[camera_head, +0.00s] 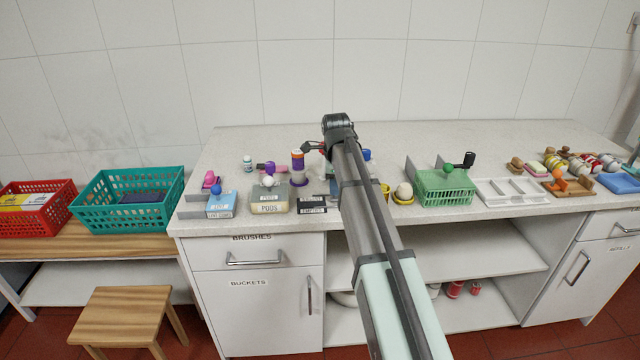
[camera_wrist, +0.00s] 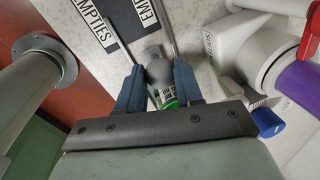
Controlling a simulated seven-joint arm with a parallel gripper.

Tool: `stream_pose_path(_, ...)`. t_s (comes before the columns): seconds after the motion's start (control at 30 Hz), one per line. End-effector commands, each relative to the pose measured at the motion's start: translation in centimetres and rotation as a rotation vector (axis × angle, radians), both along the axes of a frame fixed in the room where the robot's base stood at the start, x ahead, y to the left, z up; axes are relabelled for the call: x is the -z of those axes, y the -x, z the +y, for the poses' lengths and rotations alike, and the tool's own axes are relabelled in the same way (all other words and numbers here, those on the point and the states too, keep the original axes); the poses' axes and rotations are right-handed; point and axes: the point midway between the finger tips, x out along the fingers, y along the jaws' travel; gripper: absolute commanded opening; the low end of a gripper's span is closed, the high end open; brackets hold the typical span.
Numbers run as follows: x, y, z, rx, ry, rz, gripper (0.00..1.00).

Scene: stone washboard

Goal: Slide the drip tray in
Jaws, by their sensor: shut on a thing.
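In the wrist view, my gripper (camera_wrist: 158,68) has its two blue fingers closed around a small grey thing (camera_wrist: 158,76), with a green and white printed patch at its lower end. I cannot tell whether this is part of the drip tray. A dark box with white "EMPTIES" labels (camera_wrist: 92,22) lies just beyond the left finger; it also shows in the head view (camera_head: 312,205), left of my arm. I cannot make out the drip tray for certain in either view.
A white cylinder (camera_wrist: 232,50) with red and purple parts stands close right of my fingers, beside a blue cap (camera_wrist: 266,122). In the head view, the "PODS" box (camera_head: 269,199), a green basket (camera_head: 445,190) and a white compartment tray (camera_head: 512,191) stand along the counter.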

Motion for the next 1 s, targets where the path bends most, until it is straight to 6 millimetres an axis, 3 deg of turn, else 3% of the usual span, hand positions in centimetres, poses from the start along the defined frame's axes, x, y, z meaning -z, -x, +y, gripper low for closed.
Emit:
stream_pose_path(0.4, 0.03, 0.04, -0.99, 0.003, 0.006, 0.0, 0.0)
stream_pose_path(0.43, 0.03, 0.03, -1.01, 0.003, 0.007, 0.0, 0.38)
stream_pose_path(0.67, 0.01, 0.02, -0.84, 0.002, 0.003, 0.0, 0.6)
stream_pose_path(1.0, -0.39, 0.06, -0.71, 0.0, 0.001, -0.001, 0.6)
